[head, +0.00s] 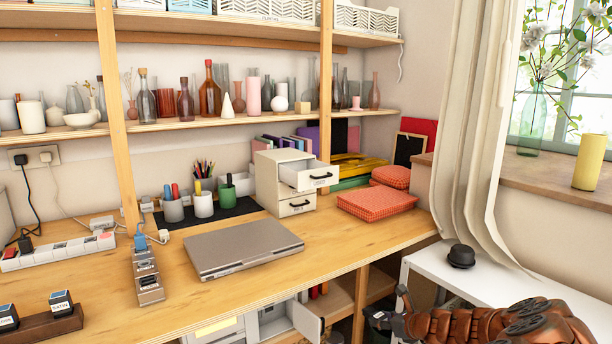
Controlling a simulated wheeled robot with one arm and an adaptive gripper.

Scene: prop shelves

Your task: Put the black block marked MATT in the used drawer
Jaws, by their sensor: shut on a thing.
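My gripper (388,316) is at the bottom right, in front of the desk's front edge and left of the white side table. It is shut on a small black block (378,318) with a pale label, too small to read. A cream drawer unit (268,182) stands on the desk. Its upper drawer (318,180), with a black handle and a label that seems to read USED, is pulled out. The lower drawer (297,203) is shut. The inside of the open drawer is only partly visible.
Two black blocks, one marked SATIN (61,304), sit in a wooden holder (40,327) at the left. A closed laptop (244,248) lies in front of the drawer unit. Red boxes (377,203) lie to its right. A black object (461,256) stands on the white table (500,288).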

